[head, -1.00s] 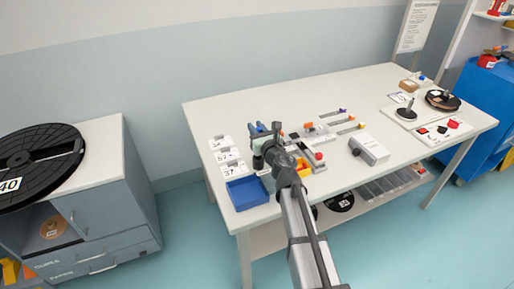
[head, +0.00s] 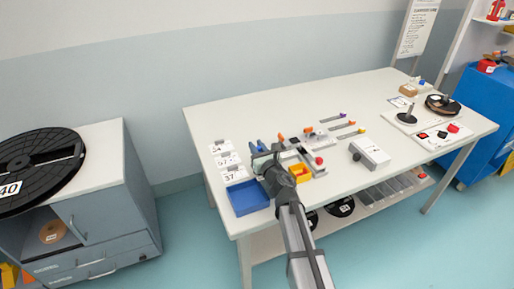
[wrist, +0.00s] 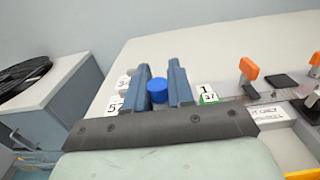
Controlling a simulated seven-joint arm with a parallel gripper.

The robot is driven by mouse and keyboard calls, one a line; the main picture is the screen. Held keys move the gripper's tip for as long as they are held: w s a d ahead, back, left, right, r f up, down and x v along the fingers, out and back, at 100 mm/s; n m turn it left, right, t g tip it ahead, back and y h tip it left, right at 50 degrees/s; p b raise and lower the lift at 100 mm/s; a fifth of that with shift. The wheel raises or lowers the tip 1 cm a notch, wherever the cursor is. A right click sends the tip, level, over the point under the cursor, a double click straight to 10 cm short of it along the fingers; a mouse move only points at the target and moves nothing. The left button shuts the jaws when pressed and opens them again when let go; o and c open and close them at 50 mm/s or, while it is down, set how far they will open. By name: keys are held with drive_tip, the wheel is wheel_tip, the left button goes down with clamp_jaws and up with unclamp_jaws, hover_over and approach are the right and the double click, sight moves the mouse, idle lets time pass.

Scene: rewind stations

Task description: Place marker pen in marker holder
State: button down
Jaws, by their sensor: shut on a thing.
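My gripper (head: 265,148) is over the left part of the white table, just behind the blue tray's right side. In the wrist view, its two blue-grey fingers (wrist: 164,82) stand on either side of a round blue end, which looks like the marker pen (wrist: 157,91). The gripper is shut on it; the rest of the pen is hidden. I cannot pick out the marker holder with certainty. A small yellow box (head: 300,172) sits right of the gripper, and its edge shows at the lower right of the wrist view.
A blue tray (head: 247,197) lies at the table's front left, with number cards (head: 228,160) behind it. Orange-topped parts (wrist: 248,68) and a red knob (head: 319,160) stand to the right. A white box (head: 370,153) is farther right. The table's back left is clear.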

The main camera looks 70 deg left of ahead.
drive_tip(key=shift+f, duration=0.15)
drive_tip(key=c, duration=1)
unclamp_jaws()
drive_tip(key=shift+d+r, duration=0.2)
drive_tip(key=shift+d, duration=0.1)
drive_tip(key=d, duration=1.1)
drive_tip(key=shift+d, duration=0.2)
